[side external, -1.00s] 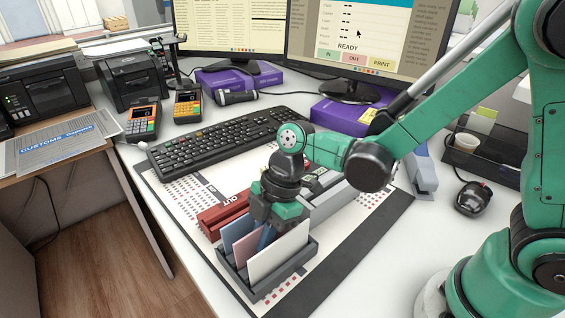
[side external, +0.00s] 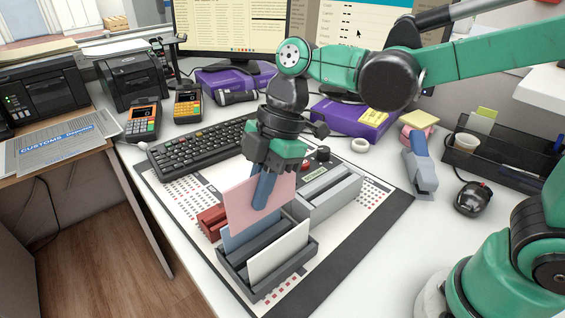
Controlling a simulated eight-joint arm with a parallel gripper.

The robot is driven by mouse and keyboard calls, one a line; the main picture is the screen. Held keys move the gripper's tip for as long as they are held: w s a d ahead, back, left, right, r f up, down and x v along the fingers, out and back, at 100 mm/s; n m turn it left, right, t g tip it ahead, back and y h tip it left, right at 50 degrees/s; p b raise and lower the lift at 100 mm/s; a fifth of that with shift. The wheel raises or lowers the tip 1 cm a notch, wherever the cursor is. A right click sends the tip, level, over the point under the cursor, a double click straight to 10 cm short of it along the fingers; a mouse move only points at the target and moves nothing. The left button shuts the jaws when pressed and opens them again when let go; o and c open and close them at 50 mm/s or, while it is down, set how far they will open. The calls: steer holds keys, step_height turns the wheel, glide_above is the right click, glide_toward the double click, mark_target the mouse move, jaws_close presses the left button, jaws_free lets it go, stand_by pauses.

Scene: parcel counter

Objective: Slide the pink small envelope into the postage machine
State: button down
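My gripper (side external: 265,190) is shut on the pink envelope (side external: 240,204) and holds it upright above the dark rack (side external: 236,273). The envelope's lower edge is hidden behind the blue envelope, so I cannot tell if it is fully clear of the rack. A blue envelope (side external: 245,237) and a white envelope (side external: 278,252) stand in the rack. The grey machine with slots (side external: 333,199), seemingly the postage machine, is on the mat, right of and behind the rack. A red tray (side external: 210,219) is partly hidden behind the pink envelope.
A keyboard (side external: 195,146) lies behind the mat (side external: 352,247). A blue stapler (side external: 421,168) and a black mouse (side external: 472,198) are to the right. A purple box (side external: 350,119) stands behind the machine. The mat's right front part is clear.

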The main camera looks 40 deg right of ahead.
step_height(320, 180, up, 10)
steer(key=shift+f, duration=0.2)
glide_above(330, 175)
steer(key=s+a, duration=0.2)
steer(key=a, duration=0.1)
step_height(330, 175, down, 9)
steer(key=shift+w+d+f, duration=0.1)
steer(key=shift+d+f, duration=0.05)
steer(key=shift+f, duration=0.85)
steer(key=shift+d+f, duration=0.1)
steer(key=shift+f, duration=0.85)
steer(key=shift+f, duration=1.95)
steer(key=c, duration=1.4)
jaws_free()
steer(key=shift+f, duration=0.1)
steer(key=o, duration=0.5)
steer(key=shift+v, duration=2.85)
